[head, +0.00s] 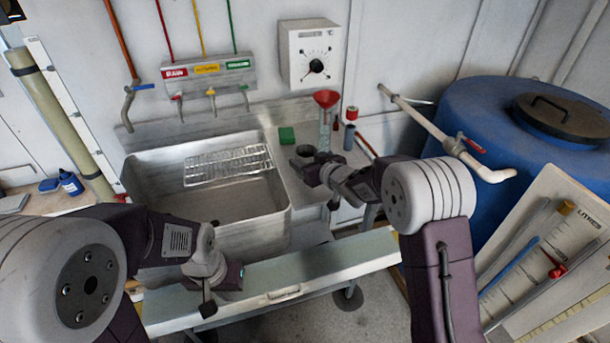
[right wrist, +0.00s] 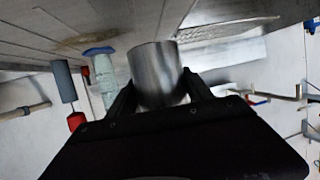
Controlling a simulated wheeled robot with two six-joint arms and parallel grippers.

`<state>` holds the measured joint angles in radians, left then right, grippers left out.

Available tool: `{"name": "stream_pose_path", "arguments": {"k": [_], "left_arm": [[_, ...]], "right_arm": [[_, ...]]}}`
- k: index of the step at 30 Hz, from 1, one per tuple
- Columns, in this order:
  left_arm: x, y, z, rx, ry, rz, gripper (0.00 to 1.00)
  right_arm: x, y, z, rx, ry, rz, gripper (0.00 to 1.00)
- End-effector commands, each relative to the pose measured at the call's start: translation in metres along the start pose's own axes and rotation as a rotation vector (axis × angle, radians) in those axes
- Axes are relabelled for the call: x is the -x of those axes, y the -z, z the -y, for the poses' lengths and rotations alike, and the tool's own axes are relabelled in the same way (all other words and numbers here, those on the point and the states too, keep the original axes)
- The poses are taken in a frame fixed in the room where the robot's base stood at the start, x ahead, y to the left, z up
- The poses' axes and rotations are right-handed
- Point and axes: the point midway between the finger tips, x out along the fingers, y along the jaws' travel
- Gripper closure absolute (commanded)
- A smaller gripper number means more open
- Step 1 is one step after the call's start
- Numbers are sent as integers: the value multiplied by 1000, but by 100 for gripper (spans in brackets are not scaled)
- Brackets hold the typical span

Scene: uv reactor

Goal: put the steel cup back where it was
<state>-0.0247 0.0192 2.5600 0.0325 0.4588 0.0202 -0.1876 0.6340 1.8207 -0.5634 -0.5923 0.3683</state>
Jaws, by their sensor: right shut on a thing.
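The steel cup (right wrist: 158,75) is a plain shiny cylinder between the two dark fingers of my right gripper (right wrist: 158,98) in the right wrist view. The fingers are shut on its sides. In the head view my right gripper (head: 306,167) is over the drainboard (head: 292,185) right of the sink, with the cup's dark round mouth (head: 305,151) at its tip. I cannot tell whether the cup's base touches the drainboard. My left gripper (head: 213,292) hangs in front of the sink near the front ledge, with no object visible in it; its finger opening is unclear.
A red funnel (head: 326,98) in a clear cylinder (head: 324,133), a grey-blue cylinder (head: 348,137) and a red-topped item (head: 351,114) stand close behind the cup. A green sponge (head: 286,135) lies at the back. The sink (head: 240,215) holds a wire rack (head: 228,164).

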Motion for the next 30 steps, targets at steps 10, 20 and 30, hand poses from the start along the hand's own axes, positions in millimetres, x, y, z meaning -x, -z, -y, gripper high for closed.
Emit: {"name": "stream_pose_path", "arguments": {"k": [10,20,30], "left_arm": [[-7,-1,0,0,0,0,100],[-9,-1,0,0,0,0,100],[-11,-1,0,0,0,0,100]], "right_arm": [[-13,-23,3,-3,-1,2,100],[-18,-38,3,-1,-1,-3,100],[-20,-42,3,-1,-1,0,19]]}}
